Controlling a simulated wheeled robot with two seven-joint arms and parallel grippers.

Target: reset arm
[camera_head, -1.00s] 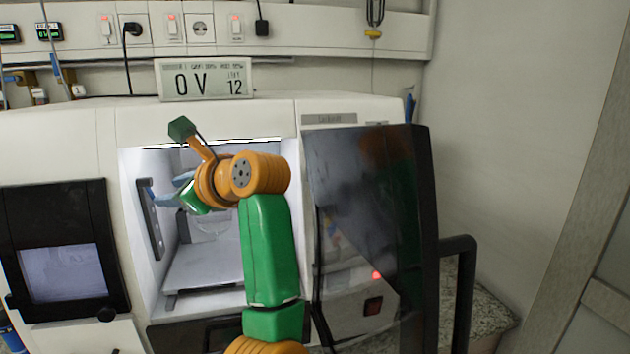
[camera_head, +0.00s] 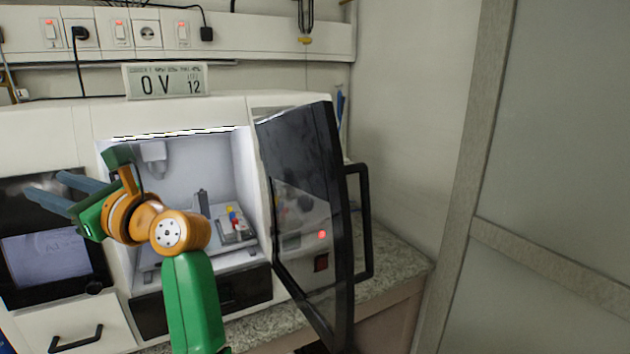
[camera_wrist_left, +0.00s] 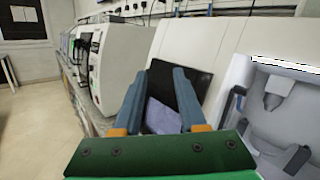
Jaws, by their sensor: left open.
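My left gripper (camera_head: 62,194) is open and empty in the head view, with its two blue-grey fingers pointing left in front of the machine's dark screen panel. In the left wrist view its fingers (camera_wrist_left: 157,98) stand apart with nothing between them. My green and orange left arm rises in front of the machine (camera_head: 85,122). The gripper is outside the machine's lit chamber (camera_head: 185,160). My right gripper is not in view.
The machine's dark door (camera_head: 310,210) stands open to the right, with a black handle (camera_head: 365,225). A fixture with small coloured parts (camera_head: 233,222) sits inside the chamber. The screen panel (camera_head: 50,255) is close behind the gripper. The granite counter (camera_head: 385,275) is clear at right.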

